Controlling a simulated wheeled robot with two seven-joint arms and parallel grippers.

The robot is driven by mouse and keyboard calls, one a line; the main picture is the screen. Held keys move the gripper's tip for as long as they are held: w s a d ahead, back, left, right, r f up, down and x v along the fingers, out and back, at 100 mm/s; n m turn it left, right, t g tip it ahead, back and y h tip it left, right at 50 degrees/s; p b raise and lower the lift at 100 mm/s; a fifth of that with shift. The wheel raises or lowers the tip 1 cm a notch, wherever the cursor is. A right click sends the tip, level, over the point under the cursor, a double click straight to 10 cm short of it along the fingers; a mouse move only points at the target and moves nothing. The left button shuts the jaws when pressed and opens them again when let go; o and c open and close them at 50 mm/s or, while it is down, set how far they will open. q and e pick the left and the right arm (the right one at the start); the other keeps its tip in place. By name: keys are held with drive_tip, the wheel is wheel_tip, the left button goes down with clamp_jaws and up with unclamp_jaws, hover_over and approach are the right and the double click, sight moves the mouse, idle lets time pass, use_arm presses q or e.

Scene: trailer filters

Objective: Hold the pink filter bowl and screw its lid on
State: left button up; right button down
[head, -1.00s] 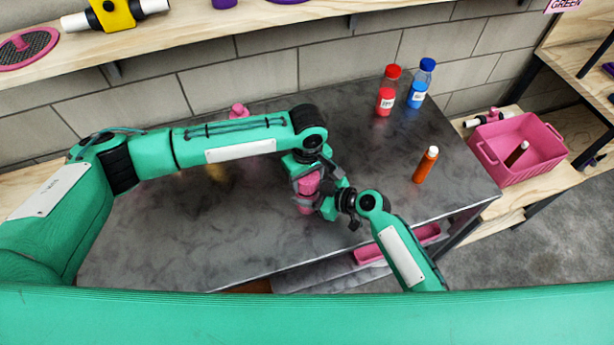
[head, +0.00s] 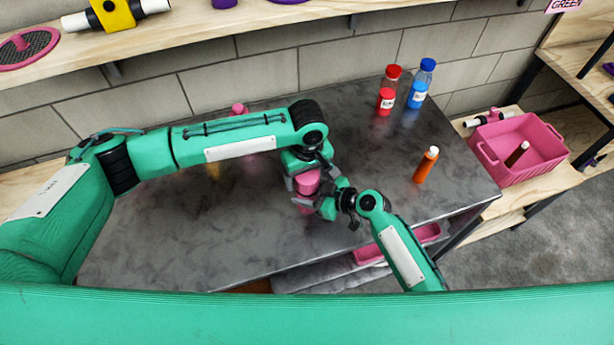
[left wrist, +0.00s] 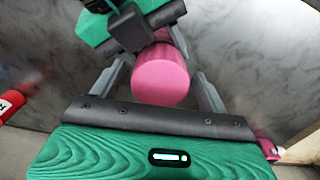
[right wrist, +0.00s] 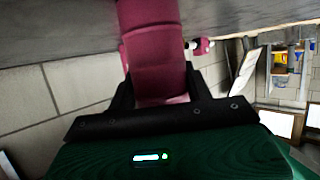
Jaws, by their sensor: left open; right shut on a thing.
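The pink filter bowl (head: 305,210) stands upright near the front middle of the dark table, mostly hidden by my grippers. Its round pink lid (head: 307,180) is on top; it also shows in the left wrist view (left wrist: 160,82). I cannot tell how tightly it is seated. My left gripper (head: 311,178) is open above, one finger on each side of the lid, with gaps in the left wrist view. My right gripper (head: 314,204) comes from the right and is shut on the bowl's body, which fills its jaws in the right wrist view (right wrist: 152,50).
A red-capped bottle (head: 387,92), a blue bottle (head: 420,85) and an orange bottle (head: 426,165) stand on the table's right side. A pink crate (head: 525,165) is on the bench at right. A small pink piece (head: 239,108) is behind my left arm.

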use_arm(q)
drive_tip(key=shift+r, duration=1.65)
drive_tip(key=shift+c, duration=0.4)
drive_tip(key=shift+r+n, duration=0.5)
drive_tip(key=shift+r, duration=0.05)
drive_tip(key=shift+r+n, duration=1.2)
drive_tip(key=shift+f, duration=4)
